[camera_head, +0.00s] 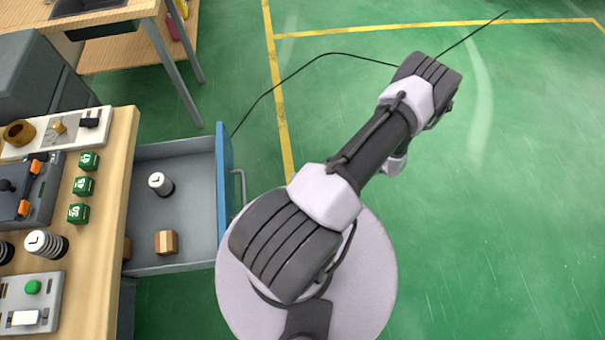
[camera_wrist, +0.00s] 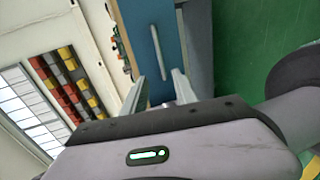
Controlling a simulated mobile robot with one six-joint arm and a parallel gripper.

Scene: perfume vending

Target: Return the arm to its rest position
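My gripper (camera_wrist: 158,87) shows in the wrist view with its two pale fingers apart and nothing between them. A blue drawer front (camera_wrist: 172,30) with a long light handle (camera_wrist: 158,50) lies beyond the fingertips. The handle's lower end appears between the fingers, but I cannot tell how far off it is. In the head view my arm rises from its round base and bends at the elbow. The gripper itself is hidden there behind my arm.
The drawer (camera_head: 180,262) stands open, holding a white-topped cylinder (camera_head: 160,184) and a wooden block (camera_head: 166,243). The wooden workbench (camera_head: 107,190) bears green cubes (camera_head: 84,186), a spring-like cylinder (camera_head: 46,244) and a button panel (camera_head: 30,302). Green floor (camera_head: 520,200) is clear to the right.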

